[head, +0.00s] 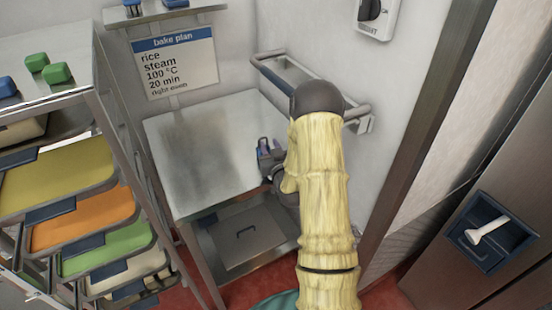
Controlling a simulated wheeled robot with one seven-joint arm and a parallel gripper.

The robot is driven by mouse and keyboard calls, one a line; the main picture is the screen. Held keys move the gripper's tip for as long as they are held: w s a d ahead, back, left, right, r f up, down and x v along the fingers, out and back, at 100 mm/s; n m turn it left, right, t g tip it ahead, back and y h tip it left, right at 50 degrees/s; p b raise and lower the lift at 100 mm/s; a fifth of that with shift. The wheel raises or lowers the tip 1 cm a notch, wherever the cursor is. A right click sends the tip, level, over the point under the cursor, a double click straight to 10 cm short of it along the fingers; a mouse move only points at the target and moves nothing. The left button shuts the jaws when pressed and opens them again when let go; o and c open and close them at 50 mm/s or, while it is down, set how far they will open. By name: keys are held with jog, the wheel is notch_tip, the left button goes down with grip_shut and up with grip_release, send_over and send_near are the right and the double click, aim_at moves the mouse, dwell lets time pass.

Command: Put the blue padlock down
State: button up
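My gripper (265,148) is over the right part of the steel table (190,140), at the end of my yellow-sleeved arm. A small blue-purple patch shows at its fingers. It is too small to tell whether this is the blue padlock or part of the gripper. The fingers are partly hidden by my wrist, and I cannot tell whether they are open or shut. No padlock can be clearly made out elsewhere in the head view.
A rack with coloured trays (85,207) stands at left, with blue and green blocks (57,73) on top. A wall rail (283,70) is behind my arm. A "bake plan" sign (175,62) hangs above the table. The table's left part is clear.

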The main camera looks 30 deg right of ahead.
jog(key=s+a, duration=0.2)
jog(key=s, duration=0.9)
jog(key=shift+s, duration=0.4)
jog(key=a+n+g+y, duration=0.2)
jog(key=a+g, duration=0.5)
jog(key=a, duration=0.1)
jog(key=s+a+r+g, duration=0.2)
jog(key=s+a+g, duration=0.1)
jog(key=s, duration=0.4)
jog(key=s+a+r+g, duration=0.2)
jog(key=s+a+g, duration=0.2)
jog(key=s, duration=0.4)
jog(key=shift+a+r+g+y, duration=0.2)
jog(key=shift+r+g+y, duration=0.2)
jog(key=shift+g, duration=0.2)
